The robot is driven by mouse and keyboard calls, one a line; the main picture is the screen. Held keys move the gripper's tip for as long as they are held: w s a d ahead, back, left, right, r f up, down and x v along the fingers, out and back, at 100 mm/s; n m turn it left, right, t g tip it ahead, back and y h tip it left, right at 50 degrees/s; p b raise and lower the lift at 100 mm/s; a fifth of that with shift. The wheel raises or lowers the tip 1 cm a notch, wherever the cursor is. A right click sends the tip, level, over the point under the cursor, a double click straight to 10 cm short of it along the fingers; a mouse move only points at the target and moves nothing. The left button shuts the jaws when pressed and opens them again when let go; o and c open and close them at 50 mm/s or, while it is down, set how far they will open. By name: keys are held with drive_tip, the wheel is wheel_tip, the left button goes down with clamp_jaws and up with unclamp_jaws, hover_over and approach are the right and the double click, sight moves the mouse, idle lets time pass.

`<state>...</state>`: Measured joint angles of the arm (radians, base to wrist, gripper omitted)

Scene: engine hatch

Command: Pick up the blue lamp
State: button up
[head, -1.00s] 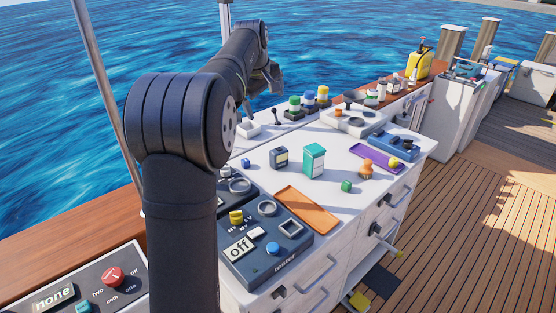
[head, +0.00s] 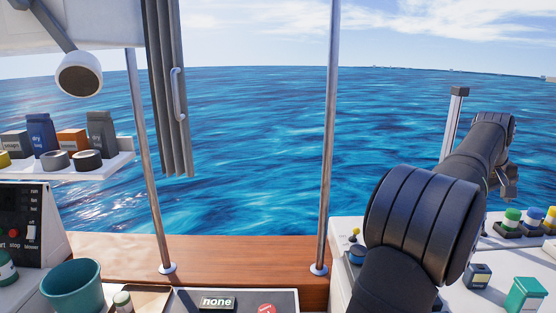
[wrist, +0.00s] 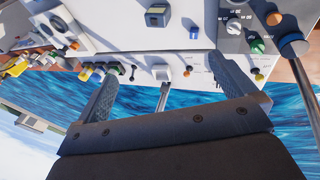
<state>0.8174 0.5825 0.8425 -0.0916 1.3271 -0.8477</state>
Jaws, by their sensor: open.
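The blue lamp (head: 533,218) stands upright on a dark base at the right edge of the head view, between a green lamp (head: 511,217) and a yellow lamp (head: 551,216). In the wrist view, which is upside down, the blue lamp (wrist: 98,69) looks small, in the row left of my fingers. My gripper (head: 508,185) shows small at the far end of my arm in the head view. In the wrist view my gripper (wrist: 162,67) has its two fingers wide apart with nothing between them.
A metal post (head: 452,125) rises behind my arm. A dark box (head: 478,275) and a green box (head: 525,295) stand on the white counter. A teal bucket (head: 73,287) and a shelf (head: 110,166) are at left.

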drive_tip(key=c, duration=0.8)
drive_tip(key=shift+o, duration=0.2)
drive_tip(key=m+g, duration=0.3)
drive_tip(key=m, duration=1.7)
approach(478, 268)
drive_tip(key=x, duration=0.9)
drive_tip(key=shift+a, duration=0.1)
drive_tip(key=shift+h, duration=0.3)
drive_tip(key=shift+w+x, duration=0.15)
drive_tip(key=shift+x, duration=1.1)
drive_tip(key=shift+w+x, duration=0.15)
drive_tip(key=shift+x, duration=1.1)
